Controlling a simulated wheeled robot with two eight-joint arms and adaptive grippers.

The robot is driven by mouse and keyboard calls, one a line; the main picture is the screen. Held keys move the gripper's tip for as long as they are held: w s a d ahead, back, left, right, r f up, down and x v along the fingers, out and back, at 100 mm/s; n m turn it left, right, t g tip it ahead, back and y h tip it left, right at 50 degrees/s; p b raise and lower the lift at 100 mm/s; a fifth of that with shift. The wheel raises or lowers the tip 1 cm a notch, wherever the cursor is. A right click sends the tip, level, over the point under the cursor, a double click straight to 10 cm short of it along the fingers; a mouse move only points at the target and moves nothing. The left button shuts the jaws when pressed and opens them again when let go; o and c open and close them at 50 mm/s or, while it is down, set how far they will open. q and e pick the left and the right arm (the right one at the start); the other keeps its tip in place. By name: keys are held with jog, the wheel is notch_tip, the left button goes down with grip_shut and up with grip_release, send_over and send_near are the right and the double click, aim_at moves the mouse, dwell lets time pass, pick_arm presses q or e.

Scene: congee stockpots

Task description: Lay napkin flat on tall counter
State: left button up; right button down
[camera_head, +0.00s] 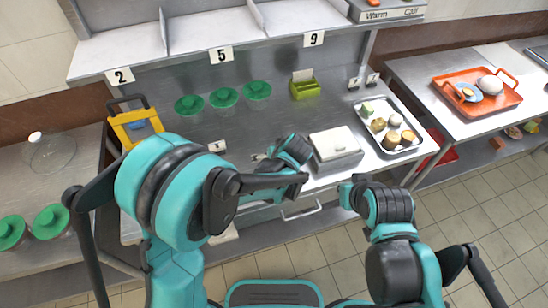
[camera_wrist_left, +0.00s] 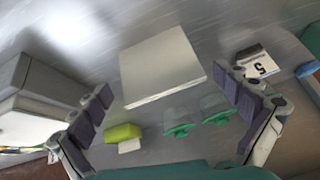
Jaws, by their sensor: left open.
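A white square piece with a thin edge, which looks like the napkin (camera_wrist_left: 160,70), shows in the left wrist view over the grey tall counter (camera_head: 235,128). It appears flat, but I cannot tell whether it touches the surface. My left gripper (camera_wrist_left: 168,115) is open, its fingers spread to either side of the napkin with gaps between. In the head view my left arm hides the napkin, and the left gripper (camera_head: 262,157) is mostly covered by its wrist.
A grey box with a white top (camera_head: 335,144) stands right of my left wrist. A tray of food (camera_head: 412,149) is beyond it. Several green-lidded containers (camera_head: 223,97) and a lime holder (camera_head: 305,90) stand at the back. A number card (camera_wrist_left: 260,66) is near my left fingers.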

pick_arm(q)
jog(key=shift+r, duration=0.2)
jog(key=p+v, duration=0.4)
jog(key=v, duration=0.8)
jog(key=s+a+r+h, duration=0.1)
jog(key=s+a+r, duration=0.1)
jog(key=s+a, duration=0.2)
jog(key=s+a+r+m, duration=0.1)
jog(key=s+a, duration=0.3)
jog(key=a, duration=0.5)
jog(key=s+a+r+t+h, duration=0.1)
jog(key=s+a+r, duration=0.2)
jog(key=a, duration=0.4)
jog(key=shift+s+a+r+m+h, duration=0.2)
jog(key=shift+s+r+m+h, duration=0.15)
jog(key=shift+s, duration=0.5)
notch_tip(320, 180, down, 3)
jog(key=b, duration=0.2)
jog(key=shift+r+b, duration=0.2)
jog(key=shift+b, duration=0.15)
